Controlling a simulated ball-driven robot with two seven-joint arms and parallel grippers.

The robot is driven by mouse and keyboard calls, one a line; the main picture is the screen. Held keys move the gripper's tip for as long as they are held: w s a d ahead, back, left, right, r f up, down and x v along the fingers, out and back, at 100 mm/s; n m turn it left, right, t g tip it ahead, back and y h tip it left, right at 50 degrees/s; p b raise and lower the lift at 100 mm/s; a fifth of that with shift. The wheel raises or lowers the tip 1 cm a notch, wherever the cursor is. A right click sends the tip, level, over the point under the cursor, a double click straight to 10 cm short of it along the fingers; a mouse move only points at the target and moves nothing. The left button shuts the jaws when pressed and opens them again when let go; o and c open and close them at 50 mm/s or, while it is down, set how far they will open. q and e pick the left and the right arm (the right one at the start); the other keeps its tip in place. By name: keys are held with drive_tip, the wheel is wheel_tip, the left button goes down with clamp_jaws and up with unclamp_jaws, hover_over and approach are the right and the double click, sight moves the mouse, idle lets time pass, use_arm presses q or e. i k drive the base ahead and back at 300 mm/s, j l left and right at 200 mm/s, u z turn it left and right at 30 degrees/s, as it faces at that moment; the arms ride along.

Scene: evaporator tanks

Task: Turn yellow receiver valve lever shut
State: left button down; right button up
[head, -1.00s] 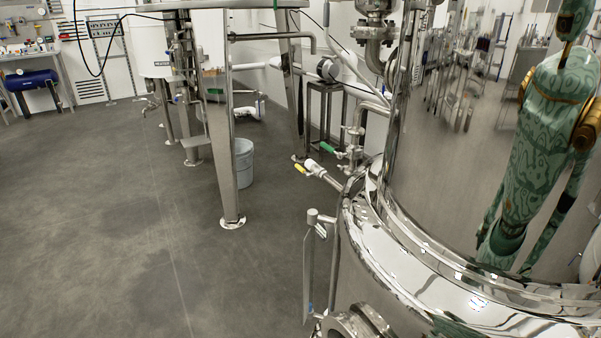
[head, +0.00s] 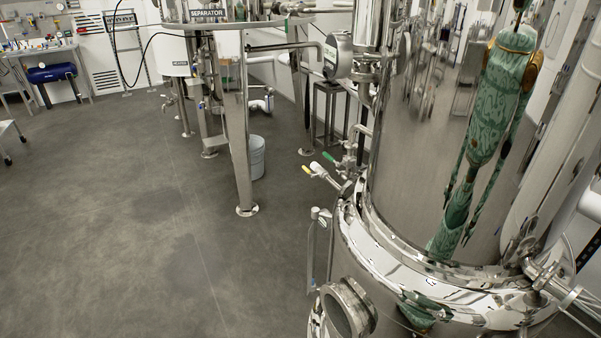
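The yellow valve lever (head: 307,170) is small and sits at the end of a short steel pipe stub on the left side of the big polished tank (head: 405,140). A white or pale fitting (head: 318,170) is next to it. A green lever (head: 328,157) is on another valve just behind and to the right. Whether the yellow lever is open or shut is too small to tell. Neither of my grippers is directly in view. A green patterned body with arms shows only as a reflection in the tank wall.
A round flanged port (head: 348,308) and a thin sight-glass fitting (head: 312,245) stick out from the tank's near left side. The separator's steel leg (head: 238,140) and a grey bucket (head: 256,157) stand to the left. The grey floor (head: 130,230) is clear at front left.

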sight(307, 170)
drive_tip(key=k+z, duration=0.15)
drive_tip(key=z, duration=0.25)
drive_tip(key=k+z, duration=0.1)
drive_tip(key=z, duration=0.25)
drive_tip(key=k+l+z, duration=0.1)
drive_tip(key=z, duration=0.3)
drive_tip(key=i+j, duration=0.2)
drive_tip(key=j, duration=0.15)
drive_tip(key=i+j, duration=0.15)
drive_tip(key=j, duration=0.15)
drive_tip(key=i+j+z, duration=0.1)
drive_tip(key=j, duration=0.25)
drive_tip(key=i+j, duration=0.4)
drive_tip(key=j, duration=0.25)
drive_tip(key=i+j+z, duration=0.1)
drive_tip(key=j, duration=0.25)
drive_tip(key=i, duration=0.05)
